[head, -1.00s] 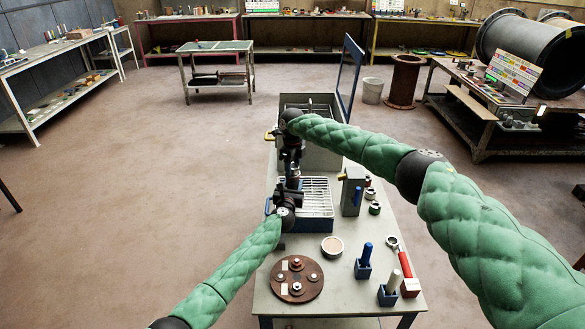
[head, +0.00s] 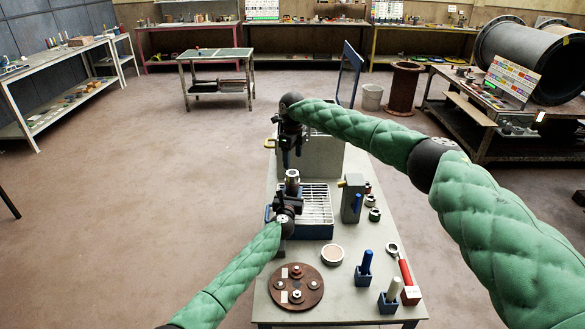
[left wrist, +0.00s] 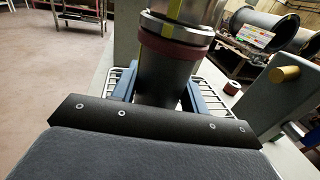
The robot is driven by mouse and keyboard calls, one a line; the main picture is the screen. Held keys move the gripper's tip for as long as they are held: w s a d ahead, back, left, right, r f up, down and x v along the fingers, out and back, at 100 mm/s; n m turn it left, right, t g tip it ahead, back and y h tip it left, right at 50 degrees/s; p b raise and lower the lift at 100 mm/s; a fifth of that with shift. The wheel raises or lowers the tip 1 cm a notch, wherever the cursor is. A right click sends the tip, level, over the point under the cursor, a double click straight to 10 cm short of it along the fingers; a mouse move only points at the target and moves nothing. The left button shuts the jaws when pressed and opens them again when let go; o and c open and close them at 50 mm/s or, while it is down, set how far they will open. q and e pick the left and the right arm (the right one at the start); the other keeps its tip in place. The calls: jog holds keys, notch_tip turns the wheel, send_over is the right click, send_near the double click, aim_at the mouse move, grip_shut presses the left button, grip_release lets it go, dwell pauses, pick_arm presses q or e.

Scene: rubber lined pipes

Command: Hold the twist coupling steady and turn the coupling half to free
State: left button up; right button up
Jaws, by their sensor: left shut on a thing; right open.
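The twist coupling (head: 292,181) is a grey metal cylinder standing upright near the wire rack. It also fills the upper middle of the left wrist view (left wrist: 165,75), where a dark red band and a bright metal collar show. My left gripper (head: 288,198) is shut on the coupling's lower part; blue finger pieces show on either side of it in the left wrist view. My right gripper (head: 292,162) is open and empty, pointing down, just above and behind the coupling's top in the head view, apart from it.
A white wire rack in a blue tray (head: 318,232) is beside the coupling. A grey block with a yellow knob (head: 352,200) stands to the right. A brown disc (head: 296,304), a round dish (head: 332,255), blue holders (head: 364,272) and a red-handled wrench (head: 408,285) occupy the front.

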aim_at(293, 172)
jog(key=shift+r, duration=1.95)
pick_arm(q)
jog(key=o, duration=1.5)
